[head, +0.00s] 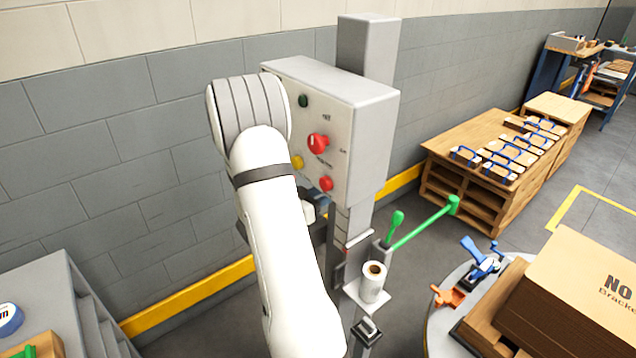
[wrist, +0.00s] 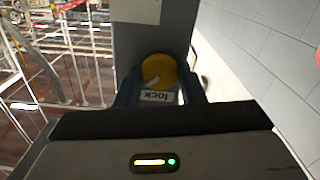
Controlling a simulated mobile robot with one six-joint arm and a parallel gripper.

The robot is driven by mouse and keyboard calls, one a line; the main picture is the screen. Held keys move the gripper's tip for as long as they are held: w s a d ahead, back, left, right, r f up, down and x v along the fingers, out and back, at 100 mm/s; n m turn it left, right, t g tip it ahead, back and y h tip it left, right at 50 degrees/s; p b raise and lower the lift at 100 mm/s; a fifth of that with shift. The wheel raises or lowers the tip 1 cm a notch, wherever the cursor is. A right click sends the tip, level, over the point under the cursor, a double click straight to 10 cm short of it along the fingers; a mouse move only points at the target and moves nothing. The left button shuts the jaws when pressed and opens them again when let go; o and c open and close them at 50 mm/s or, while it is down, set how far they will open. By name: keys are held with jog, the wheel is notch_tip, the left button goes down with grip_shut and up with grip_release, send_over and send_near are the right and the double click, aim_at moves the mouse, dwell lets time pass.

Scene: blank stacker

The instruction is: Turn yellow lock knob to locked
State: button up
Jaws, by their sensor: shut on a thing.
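The yellow lock knob (wrist: 162,70) shows in the middle of the wrist view, on a grey upright post. A pale slanted mark is on its face. A white label reading "lock", upside down here, sits just below it in the picture. My gripper (wrist: 160,88) has one dark blue finger on each side of the knob and is shut on it. In the head view my white arm covers the place where my gripper works, so the grip cannot be seen there.
A grey control box (head: 370,125) has red, green and yellow controls on its face. Below it are a white roll (head: 373,283) and a green lever (head: 425,222). A round table (head: 436,330) with cardboard stands at right. Pallets with blue-handled pieces stand behind.

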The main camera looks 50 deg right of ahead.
jog(key=n+p, duration=0.2)
jog(key=n, duration=0.1)
jog(key=n+p, duration=0.5)
jog(key=shift+s+f+n+p, duration=0.1)
jog(key=shift+s+n+p, duration=0.15)
jog(key=shift+n+p, duration=0.15)
dwell(0.4)
jog(key=o, duration=1)
jog(key=shift+a, duration=0.1)
jog(key=a, duration=0.5)
jog(key=a+b, duration=0.1)
jog(key=a, duration=0.1)
jog(key=shift+w+a+r, duration=0.2)
jog(key=shift+w+a, duration=0.2)
